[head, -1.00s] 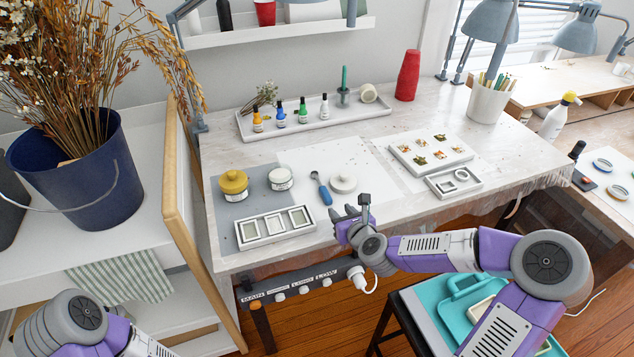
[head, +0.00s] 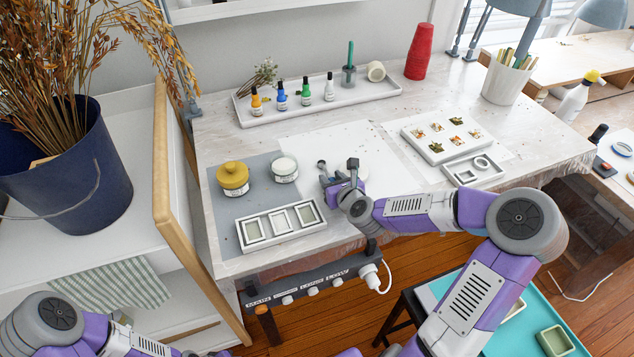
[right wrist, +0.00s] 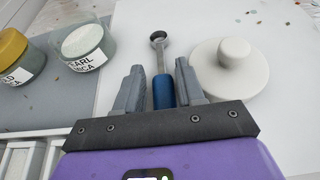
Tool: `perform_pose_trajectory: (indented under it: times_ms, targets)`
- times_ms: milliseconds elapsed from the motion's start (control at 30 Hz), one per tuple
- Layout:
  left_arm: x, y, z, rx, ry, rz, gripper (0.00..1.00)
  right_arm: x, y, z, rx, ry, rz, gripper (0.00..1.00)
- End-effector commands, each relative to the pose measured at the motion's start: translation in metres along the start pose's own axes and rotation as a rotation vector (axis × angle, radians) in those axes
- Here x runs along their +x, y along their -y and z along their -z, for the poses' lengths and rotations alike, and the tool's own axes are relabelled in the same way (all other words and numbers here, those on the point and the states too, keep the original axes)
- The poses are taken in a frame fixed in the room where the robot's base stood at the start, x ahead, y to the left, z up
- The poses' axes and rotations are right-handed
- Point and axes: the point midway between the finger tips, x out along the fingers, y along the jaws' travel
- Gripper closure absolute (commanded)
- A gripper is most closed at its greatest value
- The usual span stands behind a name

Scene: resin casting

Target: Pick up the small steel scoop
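The small steel scoop (right wrist: 158,42) has a round steel bowl and a blue handle, and it lies on the white sheet. My right gripper (right wrist: 160,66) is open, with one finger on each side of the blue handle in the right wrist view. A gap shows beside the handle, and I cannot tell how far above the sheet the fingers are. In the head view the scoop's bowl (head: 321,164) shows just beyond my right gripper (head: 328,181), which hides the handle. My left arm shows at the bottom left, but its gripper is not visible.
A white round lid with a knob (right wrist: 230,68) lies close right of the scoop. The pearl mica jar (head: 284,169) and yellow-lidded jar (head: 233,177) stand left. A white three-part mould frame (head: 281,224) lies near the front edge. A bottle tray (head: 319,113) is behind.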

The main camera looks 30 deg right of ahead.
Motion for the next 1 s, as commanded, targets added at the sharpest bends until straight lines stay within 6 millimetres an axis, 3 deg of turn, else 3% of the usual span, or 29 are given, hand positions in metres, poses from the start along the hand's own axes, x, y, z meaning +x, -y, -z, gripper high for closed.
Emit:
perform_pose_trajectory:
  times_ms: [233,467,500,767,1000]
  targets:
    - [0.001,0.0,0.0,0.001,0.001,0.0,0.57,0.0,0.003,0.001,0.002,0.0,0.005,0.63]
    - [0.001,0.0,0.0,0.001,0.001,0.0,0.57,0.0,0.002,0.001,0.001,-0.001,0.002,0.98]
    - [0.001,0.0,0.0,0.001,0.001,0.0,0.57,0.0,0.002,0.001,0.001,-0.001,0.002,1.0]
    - [-0.002,-0.001,0.0,0.001,0.0,0.0,0.57,-0.002,0.002,-0.004,0.001,-0.002,0.002,1.0]
    - [-0.026,-0.01,-0.001,0.001,0.0,0.0,0.57,-0.019,0.003,-0.046,-0.001,0.001,0.005,1.0]
